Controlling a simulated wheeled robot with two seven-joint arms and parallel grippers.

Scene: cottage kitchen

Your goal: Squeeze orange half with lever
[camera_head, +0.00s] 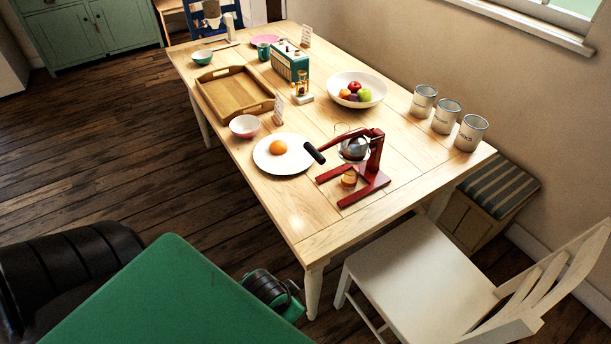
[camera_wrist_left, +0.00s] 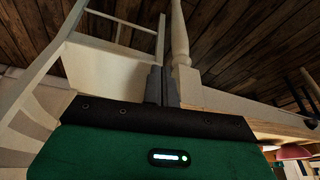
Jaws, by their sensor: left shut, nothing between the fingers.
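A red lever juicer (camera_head: 376,160) stands on the near part of the wooden table in the head view. Its black lever handle (camera_head: 314,153) points left and hangs over the plate's right edge. My left gripper (camera_wrist_left: 162,80) is shut and empty in the left wrist view, apart from the juicer. My right gripper is not in view.
The table (camera_head: 310,225) has bare wood at its near end. A pink bowl (camera_head: 244,126), wooden tray (camera_head: 235,95), fruit bowl (camera_head: 372,81) and several tins (camera_head: 446,116) stand farther back. A white chair (camera_head: 420,270) is at the near right; it also fills the wrist view's left (camera_wrist_left: 90,70).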

